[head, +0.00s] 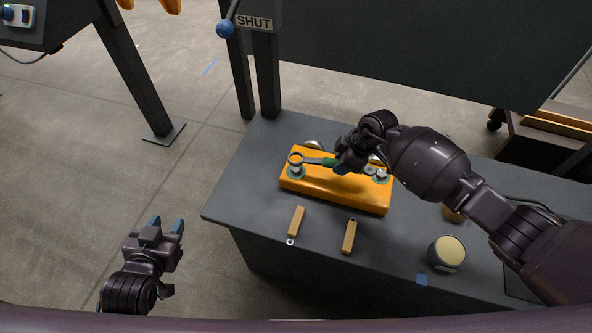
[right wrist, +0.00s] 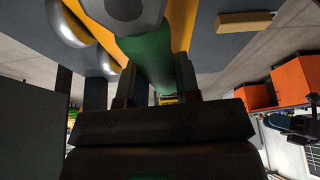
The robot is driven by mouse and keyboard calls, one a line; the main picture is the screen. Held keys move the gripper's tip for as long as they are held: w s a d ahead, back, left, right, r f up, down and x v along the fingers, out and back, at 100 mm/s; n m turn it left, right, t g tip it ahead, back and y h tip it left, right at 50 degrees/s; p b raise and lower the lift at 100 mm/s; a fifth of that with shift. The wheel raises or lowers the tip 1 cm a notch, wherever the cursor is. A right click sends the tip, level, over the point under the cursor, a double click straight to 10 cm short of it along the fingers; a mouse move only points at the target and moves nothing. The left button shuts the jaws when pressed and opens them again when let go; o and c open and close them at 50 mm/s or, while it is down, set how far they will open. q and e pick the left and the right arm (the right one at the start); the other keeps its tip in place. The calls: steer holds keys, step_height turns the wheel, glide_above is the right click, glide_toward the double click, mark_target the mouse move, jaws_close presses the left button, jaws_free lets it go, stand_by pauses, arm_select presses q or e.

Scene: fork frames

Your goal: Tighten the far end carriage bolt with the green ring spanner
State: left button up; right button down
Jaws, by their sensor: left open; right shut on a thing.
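The orange carriage (head: 335,194) lies on the dark bench, with a bolt (head: 296,171) at its left end and another bolt (head: 382,174) at its right end. My right gripper (head: 345,164) is shut on the green handle (right wrist: 150,58) of the spanner. The spanner's grey ring (head: 295,158) shows at the left bolt's head; I cannot tell whether it is around the bolt or just above it. My left gripper (head: 166,228) is open and empty, left of the bench and away from the carriage.
Two wooden-handled tools (head: 297,222) (head: 349,237) lie in front of the carriage. A round tin (head: 447,252) with a pale top stands on the right. A dark panel with a SHUT sign (head: 254,22) rises behind the bench. The bench's left end is clear.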

steer(key=shift+r+p, duration=2)
steer(key=shift+r, duration=0.05)
arm_select(q)
steer(key=shift+t, duration=0.3)
steer(key=r, duration=0.5)
steer(key=shift+w+r, duration=0.25)
steer(key=shift+w, duration=0.05)
arm_select(e)
steer(key=shift+s+d+r+p, duration=0.1)
steer(key=shift+d+r+p, duration=0.45)
steer(key=shift+d+p, duration=0.2)
steer(key=shift+s+d+r+p, duration=0.25)
steer(key=shift+d+r+p, duration=0.25)
steer(key=shift+d+p, duration=0.35)
steer(key=shift+s+d+r+p, duration=0.2)
steer(key=shift+d+r+p, duration=0.25)
steer(key=shift+d+p, duration=0.35)
arm_select(q)
step_height(320, 180, up, 5)
steer(key=shift+r, duration=0.1)
